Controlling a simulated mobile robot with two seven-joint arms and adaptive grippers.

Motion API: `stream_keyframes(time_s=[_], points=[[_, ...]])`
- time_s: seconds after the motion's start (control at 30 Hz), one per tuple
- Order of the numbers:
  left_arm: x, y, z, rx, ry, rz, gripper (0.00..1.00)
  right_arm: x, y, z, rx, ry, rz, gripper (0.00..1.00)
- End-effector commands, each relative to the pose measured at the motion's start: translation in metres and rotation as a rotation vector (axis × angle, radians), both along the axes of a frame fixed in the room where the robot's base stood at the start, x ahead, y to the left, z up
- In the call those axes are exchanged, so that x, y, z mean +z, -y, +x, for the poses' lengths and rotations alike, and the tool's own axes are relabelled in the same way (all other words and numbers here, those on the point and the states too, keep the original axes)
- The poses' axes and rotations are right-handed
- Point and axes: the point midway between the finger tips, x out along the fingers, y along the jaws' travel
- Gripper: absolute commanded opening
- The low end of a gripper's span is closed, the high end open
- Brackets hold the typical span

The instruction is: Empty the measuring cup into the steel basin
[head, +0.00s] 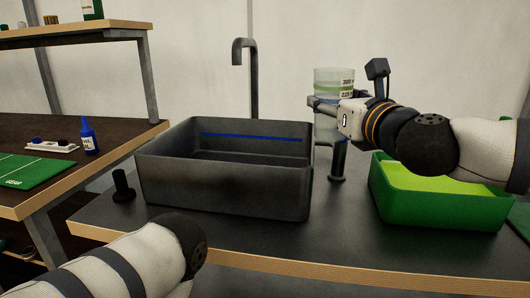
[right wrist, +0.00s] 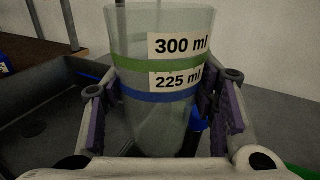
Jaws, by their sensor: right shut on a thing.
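The clear measuring cup (head: 335,78) is upright in my right gripper (head: 326,108), to the right of the basin's back right corner. In the right wrist view the cup (right wrist: 158,45) has a green band by a "300 ml" label and a blue band by "225 ml". The right gripper's fingers (right wrist: 163,108) are shut on both sides of it. I cannot clearly tell its contents or level. The dark steel basin (head: 225,192) stands on the counter, with a blue line on its inner back wall. It also shows at left in the right wrist view (right wrist: 35,95). My left gripper is out of view.
A green tub (head: 440,208) with a lighter green inside stands at right, below my right arm. A hooked grey spout (head: 253,80) rises behind the basin. A short black post (head: 123,186) stands left of it. A side bench holds a blue bottle (head: 88,137) and green mat (head: 30,172).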

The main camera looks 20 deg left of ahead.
Motion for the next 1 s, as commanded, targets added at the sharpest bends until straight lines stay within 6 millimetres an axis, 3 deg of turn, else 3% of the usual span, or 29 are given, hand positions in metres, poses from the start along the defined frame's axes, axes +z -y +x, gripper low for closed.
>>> stream_keyframes(time_s=[0.33,0.63,1.0], points=[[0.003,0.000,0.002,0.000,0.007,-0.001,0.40,0.006,0.000,-0.001,0.000,0.003,-0.003,0.15],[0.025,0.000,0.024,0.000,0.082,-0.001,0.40,0.055,0.000,-0.003,-0.001,0.014,-0.002,0.15],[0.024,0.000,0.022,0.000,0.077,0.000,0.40,0.049,-0.001,0.000,0.001,0.000,-0.004,0.15]])
